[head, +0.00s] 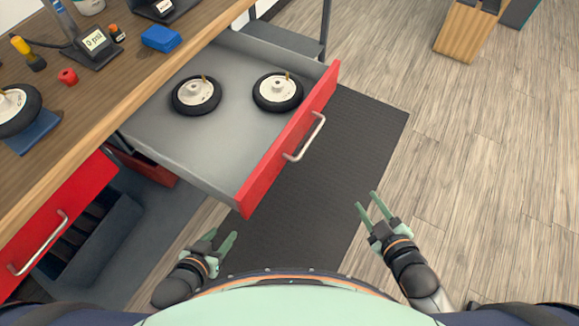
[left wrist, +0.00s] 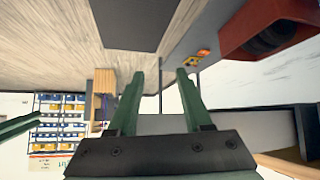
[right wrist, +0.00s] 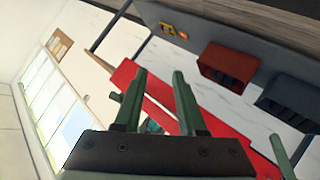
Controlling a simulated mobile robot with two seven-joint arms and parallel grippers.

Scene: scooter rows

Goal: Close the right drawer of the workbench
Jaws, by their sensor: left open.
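The right drawer (head: 215,145) of the workbench (head: 120,75) is pulled far out. It has a grey tray, a red front (head: 290,140) and a silver bar handle (head: 306,137). Two black-tyred wheels with pale hubs, one left (head: 196,95) and one right (head: 278,92), lie in it. My right gripper (head: 368,200) is open and empty, apart from the drawer, below and right of the handle. My left gripper (head: 221,236) is open and empty, just below the front's near corner. My left fingers (left wrist: 158,75) and right fingers (right wrist: 160,73) show spread in the wrist views.
Another red drawer front (head: 60,215) with a bar handle is at the left. A blue box (head: 161,39), a gauge (head: 95,42) and a wheel (head: 15,108) sit on the benchtop. A dark mat (head: 365,125) lies below the open drawer.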

